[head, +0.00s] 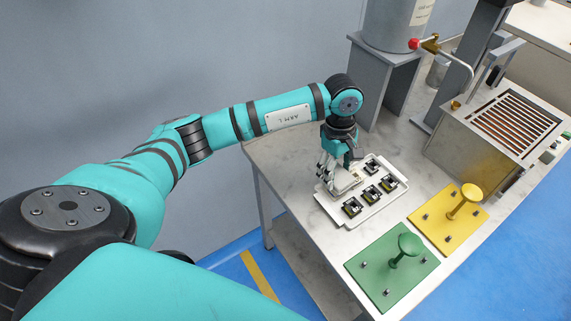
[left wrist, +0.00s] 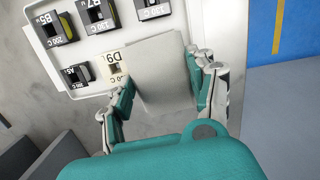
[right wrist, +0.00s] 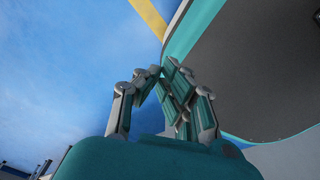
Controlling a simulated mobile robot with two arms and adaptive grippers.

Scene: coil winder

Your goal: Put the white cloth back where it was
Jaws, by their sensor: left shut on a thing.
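The white cloth (left wrist: 160,75) is a pale folded piece between the fingers of my left gripper (left wrist: 160,92), which is shut on it. In the head view the cloth (head: 344,181) shows under my left gripper (head: 338,170), at the left end of the white tray (head: 368,214). It overlaps the tray's edge in the left wrist view; I cannot tell whether it rests there or hangs just above. My right gripper (right wrist: 163,75) shows only in the right wrist view; its fingertips are together with nothing between them.
Several black labelled parts and a pale one marked D9 (left wrist: 113,67) sit in the tray. A green plate (head: 392,265) and a yellow plate (head: 448,220), each with a knobbed post, lie in front. A slatted box (head: 470,150) stands right. Bare tabletop lies left of the tray.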

